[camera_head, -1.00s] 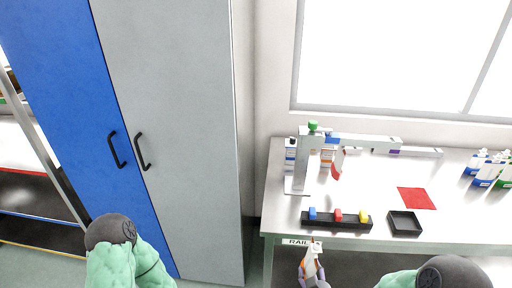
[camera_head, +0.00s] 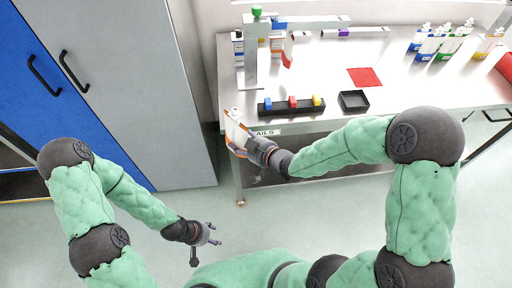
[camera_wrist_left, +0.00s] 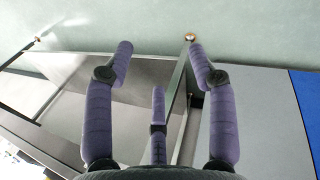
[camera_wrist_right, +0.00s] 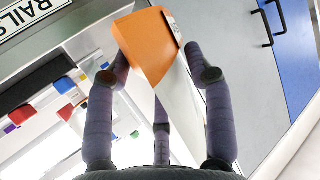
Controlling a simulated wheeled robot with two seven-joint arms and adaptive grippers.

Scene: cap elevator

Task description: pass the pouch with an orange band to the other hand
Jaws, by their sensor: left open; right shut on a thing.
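The pouch with an orange band (camera_head: 236,131) is white with an orange part and is held by my right gripper (camera_head: 243,142) in front of the table's left front corner. In the right wrist view the pouch (camera_wrist_right: 152,48) sits between the fingers, its orange face toward the camera. My right gripper is shut on it. My left gripper (camera_head: 206,243) is open and empty, low over the floor, below and to the left of the pouch in the head view. In the left wrist view its fingers (camera_wrist_left: 158,62) are spread with nothing between them.
The metal table (camera_head: 330,75) carries a black rack (camera_head: 291,106) with coloured blocks, a black tray (camera_head: 354,100), a red mat (camera_head: 365,77), a stand (camera_head: 250,60) and several bottles at the right. A grey cabinet (camera_head: 150,90) stands at left. The floor between is clear.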

